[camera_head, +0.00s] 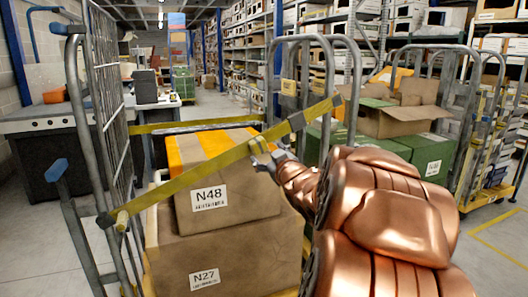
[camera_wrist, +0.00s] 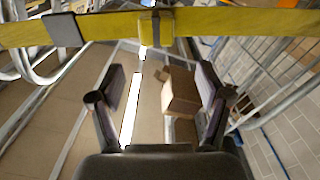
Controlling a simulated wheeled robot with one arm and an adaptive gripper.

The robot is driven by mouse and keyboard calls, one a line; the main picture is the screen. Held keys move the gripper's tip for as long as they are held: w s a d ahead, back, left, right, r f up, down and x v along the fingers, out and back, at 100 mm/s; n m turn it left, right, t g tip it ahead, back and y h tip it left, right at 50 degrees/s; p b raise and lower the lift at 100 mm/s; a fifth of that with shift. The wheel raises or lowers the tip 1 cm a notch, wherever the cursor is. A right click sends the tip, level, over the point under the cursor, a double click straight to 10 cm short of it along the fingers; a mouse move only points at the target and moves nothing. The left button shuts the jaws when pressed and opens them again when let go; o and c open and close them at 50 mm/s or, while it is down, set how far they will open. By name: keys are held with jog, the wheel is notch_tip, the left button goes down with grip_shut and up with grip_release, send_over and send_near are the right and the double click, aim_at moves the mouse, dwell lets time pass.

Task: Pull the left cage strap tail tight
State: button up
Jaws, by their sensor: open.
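The yellow cage strap (camera_head: 190,178) runs slantwise across the front of the left cage, from its left frame up to its right frame. A grey buckle (camera_head: 297,121) sits on its upper right part. My gripper (camera_head: 268,155) is just below the strap, left of the buckle, partly hidden by my arm. A short yellow tab, seemingly the strap tail (camera_head: 257,146), shows at the fingers. In the wrist view the strap (camera_wrist: 230,22) crosses the top, with the buckle (camera_wrist: 62,30) at left and the tab (camera_wrist: 155,27) near the middle. My gripper (camera_wrist: 160,75) is open and empty, with the strap beyond its fingertips.
Cartons N48 (camera_head: 245,190) and N27 (camera_head: 220,250) stand stacked in the left cage behind the strap. The cage's left frame (camera_head: 105,100) and right frame (camera_head: 325,70) stand upright. A second cage with green boxes (camera_head: 425,150) is at right. Floor is free at far right.

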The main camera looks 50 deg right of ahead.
jog(key=shift+s+a, duration=0.35)
jog(key=shift+s, duration=0.25)
jog(key=a+f+m+g+y, duration=0.1)
jog(key=a+f+g+y, duration=0.2)
jog(key=a+f+g, duration=0.8)
jog(key=s+a+f+g+y, duration=0.1)
jog(key=s+a+f, duration=0.35)
jog(key=a, duration=0.25)
jog(key=s+a+f+n+g+y, duration=0.1)
jog(key=s+a+f+g+y, duration=0.1)
jog(key=s+a+f, duration=0.45)
jog(key=s+a+f+g+y, duration=0.1)
jog(key=s+a+f, duration=0.15)
jog(key=a, duration=0.65)
jog(key=s+a+n+g+y, duration=0.1)
jog(key=s+a+g, duration=0.3)
jog(key=s+a, duration=0.45)
notch_tip(320, 180, up, 21)
jog(key=s+d+t+p, duration=0.1)
jog(key=p, duration=1.8)
jog(key=shift+s+d, duration=0.25)
jog(key=shift+s, duration=0.05)
